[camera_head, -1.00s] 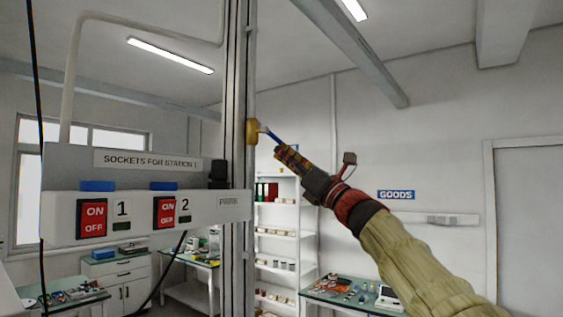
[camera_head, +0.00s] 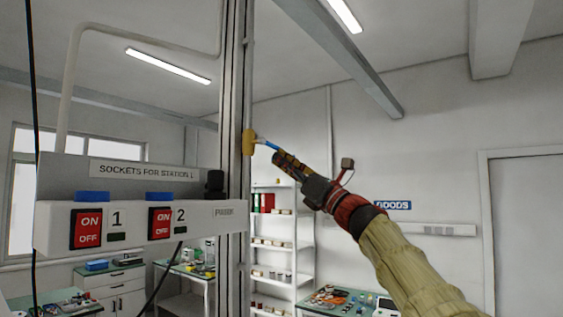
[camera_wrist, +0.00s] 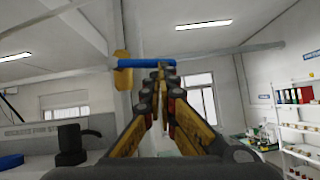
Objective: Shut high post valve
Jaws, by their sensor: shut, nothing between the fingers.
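The valve has a yellow body (camera_head: 249,142) high on the grey metal post (camera_head: 234,90) and a blue lever (camera_head: 267,145) sticking out to the right. In the wrist view the yellow body (camera_wrist: 122,70) is left of centre, and the blue lever (camera_wrist: 140,63) lies nearly level to its right. My gripper (camera_head: 278,154) is shut and empty, its fingertips at the lever's free end. In the wrist view the fingertips (camera_wrist: 160,70) meet just below or against the lever; I cannot tell whether they touch.
A socket box (camera_head: 140,215) with red on/off switches is fixed at the left of the post. A dark knob (camera_head: 214,182) stands on it beside the post. Shelves (camera_head: 283,245) and a workbench (camera_head: 345,300) stand farther back. The space right of the post around my arm is clear.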

